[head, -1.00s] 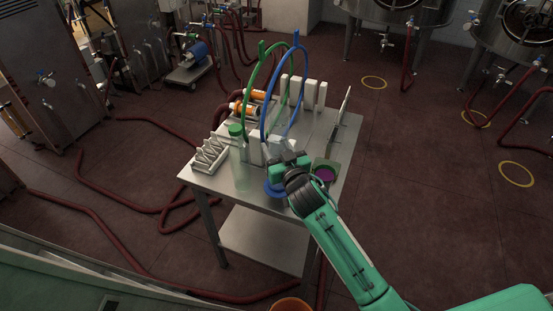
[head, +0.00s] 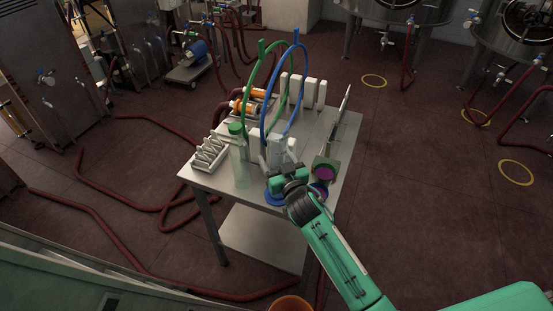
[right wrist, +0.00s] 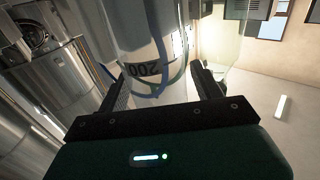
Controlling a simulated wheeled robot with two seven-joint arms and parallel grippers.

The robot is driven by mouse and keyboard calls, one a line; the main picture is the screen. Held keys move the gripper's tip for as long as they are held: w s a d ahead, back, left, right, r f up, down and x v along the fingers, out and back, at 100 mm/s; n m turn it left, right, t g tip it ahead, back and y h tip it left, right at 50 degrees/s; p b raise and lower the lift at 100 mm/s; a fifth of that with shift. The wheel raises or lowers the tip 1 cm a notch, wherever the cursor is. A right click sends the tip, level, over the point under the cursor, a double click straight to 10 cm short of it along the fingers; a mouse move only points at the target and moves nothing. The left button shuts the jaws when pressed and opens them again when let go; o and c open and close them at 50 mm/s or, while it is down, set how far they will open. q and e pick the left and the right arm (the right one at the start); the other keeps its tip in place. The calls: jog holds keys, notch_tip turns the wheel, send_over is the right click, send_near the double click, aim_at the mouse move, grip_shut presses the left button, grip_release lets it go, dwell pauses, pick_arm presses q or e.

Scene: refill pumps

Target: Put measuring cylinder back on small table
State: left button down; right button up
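In the head view my right gripper (head: 284,178) is over the near edge of the small steel table (head: 215,184). A blue base (head: 275,198) shows just below it. The gripper hides most of the cylinder there, so I cannot tell whether the base touches the table. My left gripper is not in view.
Green and blue hose loops (head: 264,100), white blocks and a green-and-purple item (head: 325,170) crowd the rest. The front left corner is clear.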

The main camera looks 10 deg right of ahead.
jog(key=shift+r, duration=0.15)
jog(key=shift+s, duration=0.2)
jog(key=s+d+b, duration=0.2)
jog(key=s, duration=0.9)
jog(key=shift+s+d, duration=0.15)
jog(key=shift+s, duration=0.05)
